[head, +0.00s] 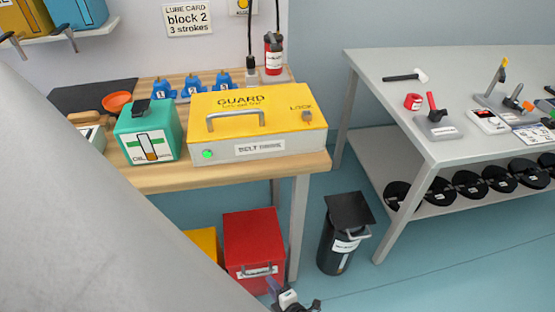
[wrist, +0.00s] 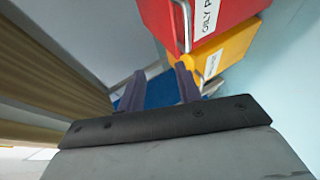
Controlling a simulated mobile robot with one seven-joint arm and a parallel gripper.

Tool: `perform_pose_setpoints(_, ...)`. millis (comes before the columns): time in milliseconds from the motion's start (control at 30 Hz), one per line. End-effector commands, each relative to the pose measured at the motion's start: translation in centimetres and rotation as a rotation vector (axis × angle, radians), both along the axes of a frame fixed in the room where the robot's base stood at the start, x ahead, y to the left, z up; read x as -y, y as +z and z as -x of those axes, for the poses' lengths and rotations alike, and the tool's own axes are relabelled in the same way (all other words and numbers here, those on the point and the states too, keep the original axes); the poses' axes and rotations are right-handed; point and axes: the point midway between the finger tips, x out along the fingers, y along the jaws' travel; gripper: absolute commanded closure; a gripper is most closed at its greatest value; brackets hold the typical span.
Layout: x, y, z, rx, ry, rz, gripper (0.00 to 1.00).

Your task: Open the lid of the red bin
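The red bin (head: 252,240) stands on the floor under the workbench, its lid down. A metal bar handle and a white label are on its front. In the wrist view the red bin (wrist: 215,12) is at the top, with the handle and part of a label reading "OILY". My gripper (head: 290,300) is at the bottom edge of the head view, in front of the bin's lower front. In the wrist view my gripper's (wrist: 160,90) two fingers are apart with nothing held between them. The handle lies beyond the fingers, apart from them.
A yellow bin (head: 203,242) stands left of the red bin. A bench leg (head: 299,225) is just right of it. A black bin (head: 340,245) with a lid stands further right. The workbench (head: 190,178) overhangs the bins.

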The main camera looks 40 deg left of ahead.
Motion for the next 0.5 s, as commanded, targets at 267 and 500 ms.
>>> perform_pose_setpoints(267, 1.8, 0.8, 0.5, 0.000, -0.002, 0.000, 0.66)
perform_pose_setpoints(500, 2.3, 0.8, 0.7, 0.000, -0.001, 0.001, 0.66)
